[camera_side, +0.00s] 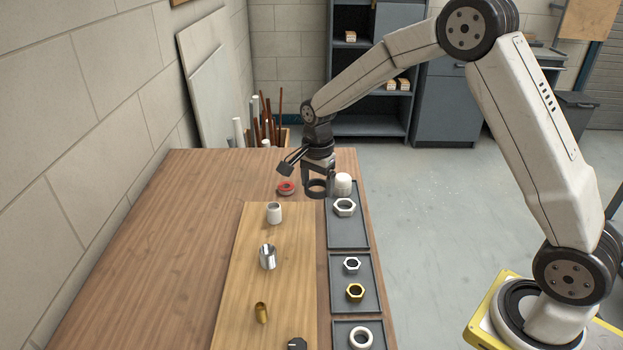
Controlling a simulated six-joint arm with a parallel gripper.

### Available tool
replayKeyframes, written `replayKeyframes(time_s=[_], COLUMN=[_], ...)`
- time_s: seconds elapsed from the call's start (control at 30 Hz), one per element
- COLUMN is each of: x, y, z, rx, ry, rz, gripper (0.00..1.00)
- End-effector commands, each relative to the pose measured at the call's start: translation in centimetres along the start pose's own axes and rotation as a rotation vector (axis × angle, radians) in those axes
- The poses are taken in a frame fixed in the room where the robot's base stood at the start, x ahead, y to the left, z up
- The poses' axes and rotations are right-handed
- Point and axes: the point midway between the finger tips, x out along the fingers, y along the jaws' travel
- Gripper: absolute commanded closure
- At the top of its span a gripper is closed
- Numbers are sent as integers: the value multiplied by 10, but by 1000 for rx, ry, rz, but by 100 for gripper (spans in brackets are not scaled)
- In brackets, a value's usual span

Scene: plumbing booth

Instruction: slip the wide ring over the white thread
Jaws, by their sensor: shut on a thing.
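My gripper (318,183) is shut on a dark wide ring (317,188). It holds the ring near the far end of the board, close to the trays' far left corner. The white thread (274,212) is a short white upright cylinder on the far part of the light wooden board (243,270). The ring is apart from the thread, to its right and beyond it in the picture. How high the ring is above the table is hard to tell.
A red and grey roll (286,188) lies beyond the thread. A metal thread (268,257), a brass one (261,313) and a dark fitting (297,344) stand nearer. Trays (361,237) hold a white nut (344,207), smaller nuts and a white ring (360,338). A white cap (343,184) is nearby. The left table is clear.

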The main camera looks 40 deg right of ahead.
Motion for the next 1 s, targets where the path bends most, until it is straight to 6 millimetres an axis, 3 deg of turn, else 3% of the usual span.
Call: replayKeyframes(time_s=[0.2,0.5,0.73,1.0], x=[2,5,6,6], y=[-40,-83,-99,-102], z=[13,32,42,44], rx=[-3,-2,-2,-1], ry=[0,0,0,0], rz=[0,-1,0,0], gripper=[72,72,72,72])
